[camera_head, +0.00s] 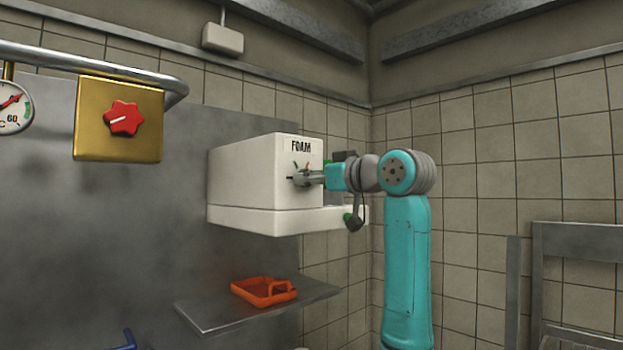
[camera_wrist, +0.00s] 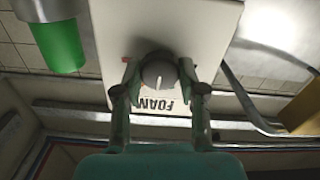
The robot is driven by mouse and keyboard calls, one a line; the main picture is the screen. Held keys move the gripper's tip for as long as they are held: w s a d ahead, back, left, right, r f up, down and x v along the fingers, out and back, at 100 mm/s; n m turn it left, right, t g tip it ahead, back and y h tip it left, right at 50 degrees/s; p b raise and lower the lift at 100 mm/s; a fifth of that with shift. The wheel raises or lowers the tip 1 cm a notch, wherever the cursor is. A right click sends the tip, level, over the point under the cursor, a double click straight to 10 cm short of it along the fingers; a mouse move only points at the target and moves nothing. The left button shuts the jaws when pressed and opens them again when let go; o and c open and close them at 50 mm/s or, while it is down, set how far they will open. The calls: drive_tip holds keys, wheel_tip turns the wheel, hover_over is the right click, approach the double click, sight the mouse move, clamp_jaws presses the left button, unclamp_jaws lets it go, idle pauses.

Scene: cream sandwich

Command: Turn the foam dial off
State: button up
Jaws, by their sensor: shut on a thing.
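The white foam machine (camera_head: 240,178) is fixed on the steel wall panel, with the word FOAM on its front. My gripper (camera_head: 300,178) reaches its front from the right. In the wrist view the foam dial (camera_wrist: 159,72) is a round grey knob with a light pointer line. My gripper (camera_wrist: 160,75) has one finger on each side of the dial and is shut on it. In the wrist view the pointer line points down, toward the upside-down FOAM lettering. A red mark (camera_wrist: 127,60) shows beside the dial; other marks are partly hidden by the fingers.
A brass box (camera_head: 90,140) with a red knob (camera_head: 123,118) and a gauge (camera_head: 12,108) hang at the left by a steel rail (camera_head: 90,66). An orange tray (camera_head: 264,291) lies on a steel shelf (camera_head: 215,312) below the machine. A tiled wall stands behind my arm.

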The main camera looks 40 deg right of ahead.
drive_tip(key=shift+f+n, duration=0.15)
drive_tip(key=shift+n, duration=8.95)
drive_tip(key=o, duration=1.1)
drive_tip(key=shift+o, duration=0.2)
drive_tip(key=s, duration=1.2)
drive_tip(key=shift+d, duration=0.2)
